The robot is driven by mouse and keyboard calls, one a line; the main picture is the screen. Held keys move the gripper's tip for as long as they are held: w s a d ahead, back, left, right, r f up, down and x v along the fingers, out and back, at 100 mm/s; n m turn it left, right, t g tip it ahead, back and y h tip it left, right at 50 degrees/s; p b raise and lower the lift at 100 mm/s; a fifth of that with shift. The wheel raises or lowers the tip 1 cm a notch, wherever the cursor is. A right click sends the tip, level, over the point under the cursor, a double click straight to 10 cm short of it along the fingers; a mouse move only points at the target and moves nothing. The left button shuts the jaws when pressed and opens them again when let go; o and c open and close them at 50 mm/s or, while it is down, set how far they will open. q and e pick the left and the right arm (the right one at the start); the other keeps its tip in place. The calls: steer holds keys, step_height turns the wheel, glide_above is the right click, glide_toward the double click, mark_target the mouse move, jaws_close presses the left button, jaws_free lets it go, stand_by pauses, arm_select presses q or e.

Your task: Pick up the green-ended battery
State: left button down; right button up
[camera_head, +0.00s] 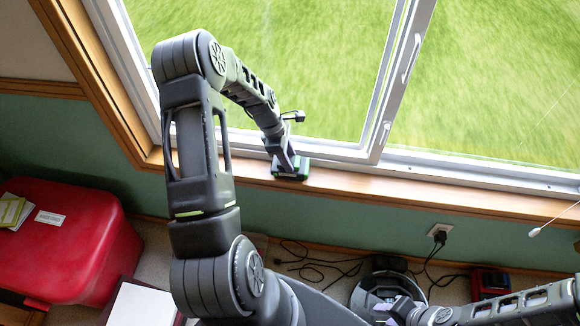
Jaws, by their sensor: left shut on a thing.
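The green-ended battery (292,174), dark with green edges, is on the wooden window sill, close to the window frame. My left arm reaches over from the left, and its gripper (285,160) points down and is shut on the battery. The fingertips are small and partly hidden by the gripper body. I cannot tell whether the battery still touches the sill.
The sill (400,195) is bare to the right. The window frame (345,152) stands close behind the battery. A red bin (75,245) with papers on top is at the left. Black cables (325,265) and a red-and-black device (490,282) lie on the floor below.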

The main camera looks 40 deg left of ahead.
arm_select(q)
steer(key=shift+r, duration=0.1)
stand_by(0.6)
steer(key=shift+s+r, duration=0.1)
steer(key=shift+r, duration=0.3)
step_height(320, 180, up, 6)
steer(key=shift+r+b, duration=0.2)
steer(key=shift+b, duration=0.4)
steer(key=s+d, duration=0.4)
steer(key=s, duration=0.4)
steer(key=s+d+b, duration=0.1)
steer(key=s+d, duration=0.4)
steer(key=s, duration=0.4)
steer(key=shift+s+d+f+b, duration=0.15)
steer(key=shift+d+b, duration=0.15)
